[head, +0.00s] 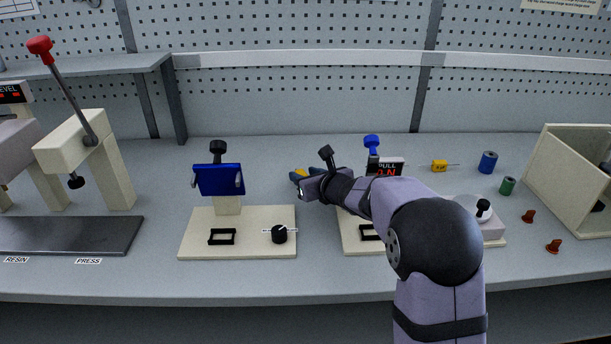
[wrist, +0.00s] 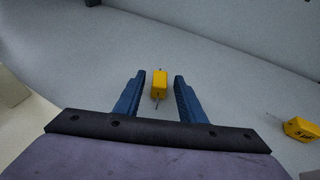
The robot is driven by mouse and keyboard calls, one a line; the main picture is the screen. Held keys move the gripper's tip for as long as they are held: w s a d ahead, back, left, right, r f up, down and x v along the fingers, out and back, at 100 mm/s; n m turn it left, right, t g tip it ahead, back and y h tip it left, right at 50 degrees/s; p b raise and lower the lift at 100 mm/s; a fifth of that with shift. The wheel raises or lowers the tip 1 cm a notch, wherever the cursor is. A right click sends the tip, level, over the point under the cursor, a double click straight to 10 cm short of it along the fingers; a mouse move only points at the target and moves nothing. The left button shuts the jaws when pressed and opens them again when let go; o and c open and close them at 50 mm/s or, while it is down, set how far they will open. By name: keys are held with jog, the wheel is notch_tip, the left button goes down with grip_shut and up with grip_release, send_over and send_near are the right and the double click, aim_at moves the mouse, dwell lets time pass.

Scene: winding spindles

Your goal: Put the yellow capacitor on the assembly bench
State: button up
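A small yellow capacitor (wrist: 160,85) with a thin lead at each end shows in the wrist view, between the two blue fingers of my gripper (wrist: 157,88). There are gaps on both sides, so the fingers are open around it and not visibly touching it. It appears to be on or close to the grey assembly bench (head: 260,160). In the head view my gripper (head: 305,174) is behind the two cream fixtures, and the yellow there is mostly hidden. A second yellow capacitor (head: 440,166) lies on the bench to the right; it also shows in the wrist view (wrist: 300,129).
A cream fixture with a blue plate (head: 219,180) stands left of my gripper. Another fixture with a red display (head: 386,170) stands to the right, partly behind my arm. Blue (head: 488,162) and green (head: 507,186) cylinders and a cream open box (head: 570,180) are farther right.

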jog(key=shift+r, duration=0.2)
jog(key=v, duration=1.2)
